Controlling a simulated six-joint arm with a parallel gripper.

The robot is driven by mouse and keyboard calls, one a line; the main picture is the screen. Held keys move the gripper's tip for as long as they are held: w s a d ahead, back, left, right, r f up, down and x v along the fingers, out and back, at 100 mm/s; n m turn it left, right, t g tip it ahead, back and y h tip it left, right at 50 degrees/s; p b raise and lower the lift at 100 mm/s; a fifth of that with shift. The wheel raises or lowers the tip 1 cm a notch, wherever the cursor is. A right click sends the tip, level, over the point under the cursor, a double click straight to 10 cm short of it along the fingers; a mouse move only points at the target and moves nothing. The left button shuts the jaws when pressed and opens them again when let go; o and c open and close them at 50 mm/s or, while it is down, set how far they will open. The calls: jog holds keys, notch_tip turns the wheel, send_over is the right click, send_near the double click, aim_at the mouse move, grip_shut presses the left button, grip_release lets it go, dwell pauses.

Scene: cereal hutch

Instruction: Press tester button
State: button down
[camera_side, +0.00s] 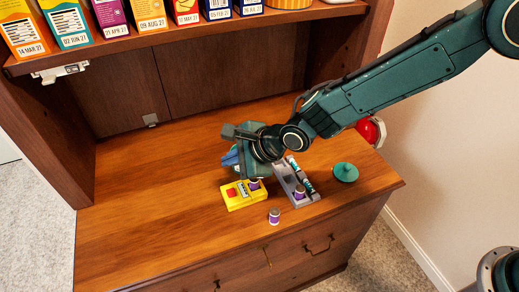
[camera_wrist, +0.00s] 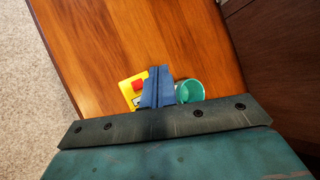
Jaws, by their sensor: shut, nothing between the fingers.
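The yellow tester (camera_side: 243,201) lies on the wooden counter, with a red button (camera_side: 231,192) on its left part. A purple-and-white cylinder (camera_side: 254,184) stands at its right part. My gripper (camera_side: 230,158) is shut and empty, its blue fingers above and behind the tester in the side view. In the wrist view the shut fingertips (camera_wrist: 158,70) are just right of the red button (camera_wrist: 138,85) and cover part of the yellow tester (camera_wrist: 127,91). I cannot tell the exact height of the fingertips above the tester.
A grey tray (camera_side: 284,180) holding small cylinders is right of the tester. Another purple-and-white cylinder (camera_side: 274,216) stands near the front edge. A teal knobbed lid (camera_side: 345,172) lies at right, and a red object (camera_side: 371,130) behind my arm. The counter's left side is clear; boxes fill the shelf above.

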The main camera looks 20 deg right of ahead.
aim_at(235, 193)
dwell(0.4)
jog(key=shift+f, duration=4.4)
jog(key=shift+f, duration=0.85)
jog(key=shift+r, duration=0.85)
jog(key=shift+r, duration=0.15)
jog(key=shift+r, duration=2.35)
